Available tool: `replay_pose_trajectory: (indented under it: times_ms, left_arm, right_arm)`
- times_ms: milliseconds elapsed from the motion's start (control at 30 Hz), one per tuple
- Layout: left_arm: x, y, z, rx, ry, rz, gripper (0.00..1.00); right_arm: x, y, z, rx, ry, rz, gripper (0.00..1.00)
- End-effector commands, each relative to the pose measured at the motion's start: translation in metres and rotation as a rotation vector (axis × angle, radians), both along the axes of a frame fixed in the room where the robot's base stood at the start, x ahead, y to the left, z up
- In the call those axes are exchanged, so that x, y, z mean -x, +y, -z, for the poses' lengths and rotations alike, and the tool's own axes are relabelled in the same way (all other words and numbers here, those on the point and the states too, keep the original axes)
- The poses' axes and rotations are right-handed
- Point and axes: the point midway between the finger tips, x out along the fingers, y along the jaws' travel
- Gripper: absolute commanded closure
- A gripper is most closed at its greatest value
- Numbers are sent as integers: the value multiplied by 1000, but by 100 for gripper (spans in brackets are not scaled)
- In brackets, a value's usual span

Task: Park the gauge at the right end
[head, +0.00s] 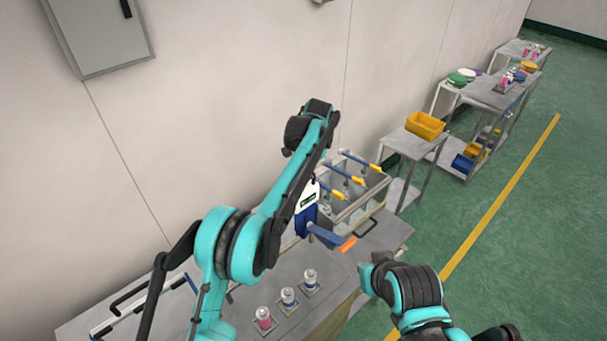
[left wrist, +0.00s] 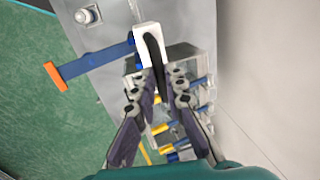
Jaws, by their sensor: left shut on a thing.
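The gauge (head: 306,212) is a white-and-blue device with a small dark display and a blue bar ending in an orange tip. It is at the tank's near left corner in the head view. In the left wrist view the gauge (left wrist: 146,30) shows its white body, a black upright part and the blue bar pointing left. My left gripper (left wrist: 157,88) is shut on the gauge at the black part; my arm hides this grip in the head view. My right arm (head: 410,290) shows at lower right, but its gripper is not in view.
A side table with a yellow bin (head: 425,125) and a green floor lie beyond.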

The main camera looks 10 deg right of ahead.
Motion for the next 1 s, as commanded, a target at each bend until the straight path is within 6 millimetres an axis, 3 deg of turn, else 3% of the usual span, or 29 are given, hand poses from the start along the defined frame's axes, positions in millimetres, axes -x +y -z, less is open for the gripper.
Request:
replay_pose_trajectory:
  times_ms: [167, 200, 267, 300, 667, 767, 1000]
  left_arm:
    - [-2, -2, -2, 5, -10, 2, 100]
    - [-2, -2, -2, 5, -10, 2, 86]
    - [-2, -2, -2, 5, -8, 2, 70]
    - [-2, -2, -2, 5, -8, 2, 68]
    - [0, -2, -6, 3, -6, 1, 68]
    - [2, -4, -19, 2, -5, 2, 68]
    - [9, -11, -71, 3, -6, 3, 68]
  right_arm:
    - [0, 0, 0, 0, 0, 0, 100]
    - [0, 0, 0, 0, 0, 0, 100]
    - [0, 0, 0, 0, 0, 0, 100]
    - [0, 0, 0, 0, 0, 0, 100]
    - [0, 0, 0, 0, 0, 0, 100]
    - [0, 0, 0, 0, 0, 0, 100]
    - [0, 0, 0, 0, 0, 0, 100]
